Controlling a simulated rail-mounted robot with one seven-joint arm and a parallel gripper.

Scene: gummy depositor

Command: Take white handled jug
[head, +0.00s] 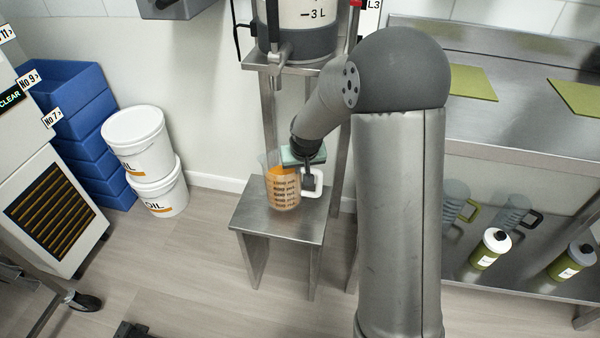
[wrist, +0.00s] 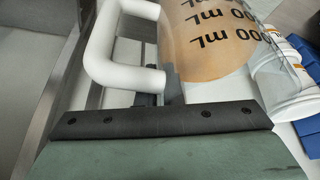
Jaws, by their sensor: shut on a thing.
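The white handled jug (head: 284,190) is clear with black mL marks and holds orange liquid. It stands upright on a small steel stand (head: 255,222) in the head view. Its white handle (head: 318,183) faces right. My gripper (head: 308,181) comes down from above right and is shut on the handle. The wrist view shows the handle (wrist: 98,52) close up, with the jug's marked wall (wrist: 210,40) beside it. My gripper's dark finger partly shows behind the handle, and the exact contact is hidden.
A tank with a tap (head: 282,55) stands on a steel frame above and behind the jug. White oil buckets (head: 135,140) and blue crates (head: 75,110) are at the left. A steel bench (head: 520,130) at the right holds other jugs and bottles on its lower shelf.

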